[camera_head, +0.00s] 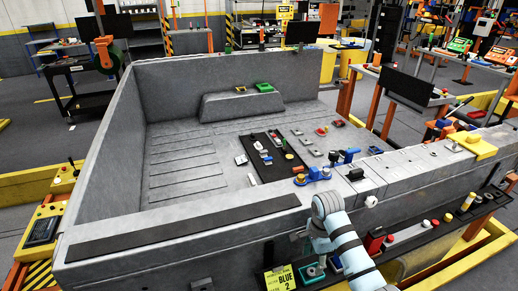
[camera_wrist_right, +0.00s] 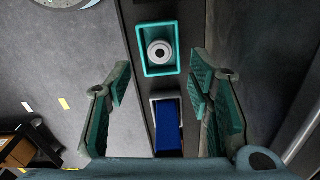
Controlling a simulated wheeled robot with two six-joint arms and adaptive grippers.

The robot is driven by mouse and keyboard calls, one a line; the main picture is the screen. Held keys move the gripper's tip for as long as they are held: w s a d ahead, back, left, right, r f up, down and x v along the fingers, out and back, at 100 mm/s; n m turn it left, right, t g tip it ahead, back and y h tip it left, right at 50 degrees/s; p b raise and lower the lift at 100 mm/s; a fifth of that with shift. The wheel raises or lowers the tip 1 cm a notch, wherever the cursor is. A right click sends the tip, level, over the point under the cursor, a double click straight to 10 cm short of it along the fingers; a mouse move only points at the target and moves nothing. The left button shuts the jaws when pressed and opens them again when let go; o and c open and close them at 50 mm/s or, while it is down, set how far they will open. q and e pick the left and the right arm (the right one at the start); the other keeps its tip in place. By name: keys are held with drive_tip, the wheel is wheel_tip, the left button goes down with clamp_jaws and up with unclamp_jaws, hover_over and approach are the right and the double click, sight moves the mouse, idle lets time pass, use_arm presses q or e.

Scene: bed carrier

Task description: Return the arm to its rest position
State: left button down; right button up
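My right arm, light blue and white, rises from the bottom of the head view and bends at the front wall of the large grey carrier bed (camera_head: 195,227). My right gripper (camera_head: 301,240) is partly hidden by the wrist there. In the right wrist view my right gripper (camera_wrist_right: 158,88) is open, its two teal-padded fingers wide apart with nothing between them. It is over a narrow dark shelf (camera_wrist_right: 139,95). My left gripper and arm do not show.
A teal tray (camera_wrist_right: 176,68) with a round grey part (camera_wrist_right: 160,51) and a blue piece (camera_wrist_right: 167,127) lie below my right gripper. The bed's wall is close to my arm.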

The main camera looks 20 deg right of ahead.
drive_tip(key=s+f+n, duration=0.1)
drive_tip(key=s+a+f+n, duration=0.1)
drive_tip(key=s+f+n, duration=0.1)
drive_tip(key=n, duration=0.1)
drive_tip(key=shift+s+a, duration=0.4)
drive_tip(key=s+a+r+n+t, duration=0.1)
drive_tip(key=s+a+n+t, duration=0.15)
drive_tip(key=s+n, duration=0.6)
drive_tip(key=s+a+r+n+t, duration=0.1)
drive_tip(key=s+a+r+n, duration=0.15)
drive_tip(key=s+n, duration=0.6)
drive_tip(key=s+d+f+g, duration=0.1)
drive_tip(key=s+f, duration=0.2)
drive_tip(key=f, duration=1.9)
drive_tip(key=s+f+m+g, duration=0.1)
drive_tip(key=s+f, duration=1)
drive_tip(key=s, duration=0.2)
drive_tip(key=shift+s+d+h, duration=0.15)
drive_tip(key=shift+d+h, duration=0.15)
drive_tip(key=shift+h, duration=0.1)
